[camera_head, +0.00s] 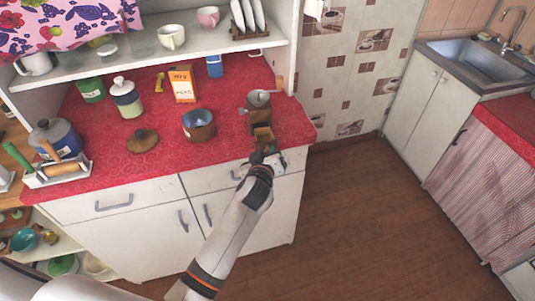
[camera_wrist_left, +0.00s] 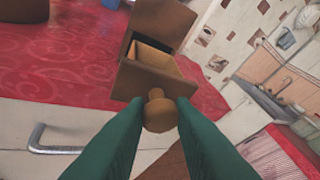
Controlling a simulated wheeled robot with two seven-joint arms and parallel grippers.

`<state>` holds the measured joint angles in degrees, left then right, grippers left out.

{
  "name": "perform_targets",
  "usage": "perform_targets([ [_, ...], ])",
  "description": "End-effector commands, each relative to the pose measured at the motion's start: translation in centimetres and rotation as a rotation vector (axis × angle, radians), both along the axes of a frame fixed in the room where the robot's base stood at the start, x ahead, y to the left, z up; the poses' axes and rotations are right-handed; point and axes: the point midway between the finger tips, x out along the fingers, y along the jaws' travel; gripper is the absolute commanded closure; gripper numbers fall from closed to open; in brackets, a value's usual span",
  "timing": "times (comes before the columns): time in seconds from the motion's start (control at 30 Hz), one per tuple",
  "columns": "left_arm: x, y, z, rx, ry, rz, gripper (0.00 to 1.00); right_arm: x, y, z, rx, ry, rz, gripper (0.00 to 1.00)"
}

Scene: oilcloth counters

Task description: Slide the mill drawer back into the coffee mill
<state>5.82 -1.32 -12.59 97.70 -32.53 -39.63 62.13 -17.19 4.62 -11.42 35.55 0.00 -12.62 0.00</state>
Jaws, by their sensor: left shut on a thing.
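The coffee mill (camera_head: 258,108) stands upright near the right front corner of the red counter, with a grey bowl top and a crank. Its wooden drawer (camera_head: 264,134) sticks out of the front of the mill, toward me. In the left wrist view the open drawer (camera_wrist_left: 150,70) shows its hollow inside, with the mill body (camera_wrist_left: 165,22) directly behind it. My left gripper (camera_head: 265,160) is at the drawer's front. Its green fingers (camera_wrist_left: 158,118) are shut on the drawer's round knob (camera_wrist_left: 157,105). How deep the drawer sits in the mill is hard to tell. My right gripper is not in view.
An orange box (camera_head: 182,84) and a blue container (camera_head: 215,67) stand behind. A cabinet drawer handle (camera_wrist_left: 45,145) is below the counter edge.

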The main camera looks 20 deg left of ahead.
Motion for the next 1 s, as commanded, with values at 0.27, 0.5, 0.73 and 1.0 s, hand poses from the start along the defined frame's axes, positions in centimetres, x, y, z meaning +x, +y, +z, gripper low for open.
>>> perform_targets([
  [0.27, 0.0, -0.1, 0.1, 0.0, -0.001, -0.001, 0.96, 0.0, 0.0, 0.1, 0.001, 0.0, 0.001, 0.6],
  [0.5, 0.4, 0.2, 0.1, -0.001, -0.002, 0.0, 0.96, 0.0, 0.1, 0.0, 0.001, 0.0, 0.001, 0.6],
  [0.73, 1.2, 0.7, 0.0, 0.0, -0.001, 0.0, 0.96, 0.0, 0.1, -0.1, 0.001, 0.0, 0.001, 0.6],
  [1.0, 1.5, 0.8, 0.0, 0.0, -0.001, -0.001, 0.96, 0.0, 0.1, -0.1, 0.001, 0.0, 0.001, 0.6],
])
